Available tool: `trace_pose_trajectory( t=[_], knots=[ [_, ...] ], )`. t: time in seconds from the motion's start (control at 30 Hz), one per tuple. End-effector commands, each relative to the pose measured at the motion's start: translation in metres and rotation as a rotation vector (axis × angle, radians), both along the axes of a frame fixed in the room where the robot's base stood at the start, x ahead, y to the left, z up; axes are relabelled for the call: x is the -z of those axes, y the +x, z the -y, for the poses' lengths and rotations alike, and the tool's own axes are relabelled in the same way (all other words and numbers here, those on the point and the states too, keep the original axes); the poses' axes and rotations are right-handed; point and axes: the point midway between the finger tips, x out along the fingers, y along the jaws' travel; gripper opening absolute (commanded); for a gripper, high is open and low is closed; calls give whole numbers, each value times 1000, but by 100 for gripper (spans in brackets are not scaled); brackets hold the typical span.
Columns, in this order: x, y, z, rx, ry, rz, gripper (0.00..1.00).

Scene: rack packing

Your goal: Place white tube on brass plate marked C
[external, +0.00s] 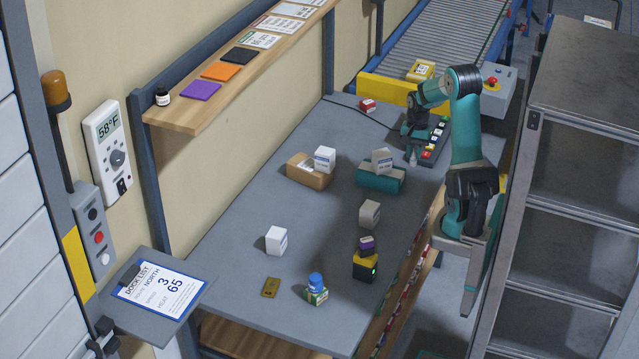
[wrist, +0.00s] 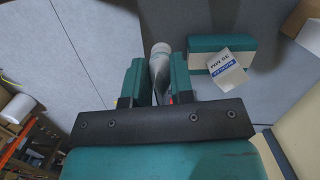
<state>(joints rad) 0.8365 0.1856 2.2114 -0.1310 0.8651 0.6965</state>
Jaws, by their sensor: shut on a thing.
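My gripper (external: 411,138) is shut on the white tube (external: 413,158), with the tube's lower part showing below the fingers, left of the strip of coloured buttons. The brass plate (external: 270,287) lies flat and bare at the near left of the grey table, far from my gripper. Its marking is too small to read.
A teal block (external: 380,180) with a white-grey box (external: 382,160) on it is close by; a cardboard box (external: 308,172) carries another white box.

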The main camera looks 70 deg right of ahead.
Motion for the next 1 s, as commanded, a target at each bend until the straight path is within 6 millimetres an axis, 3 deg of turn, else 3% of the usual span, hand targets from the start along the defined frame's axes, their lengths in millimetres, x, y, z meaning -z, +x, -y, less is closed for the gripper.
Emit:
trace_pose_trajectory(
  t=[0.27, 0.37, 0.47, 0.57, 0.7, 0.87, 1.0],
  knots=[
    [-8, 6, -1, -1, -2, 0, 0],
    [-9, 27, -6, 0, -6, 0, 0],
    [-11, 66, -20, 4, -13, 1, 0],
    [-13, 115, -47, 15, -20, 1, 0],
    [-17, 177, -99, 34, -27, 6, 0],
    [-19, 231, -174, 55, -27, 7, 0],
    [-19, 262, -249, 71, -25, 9, 0]
  ],
)
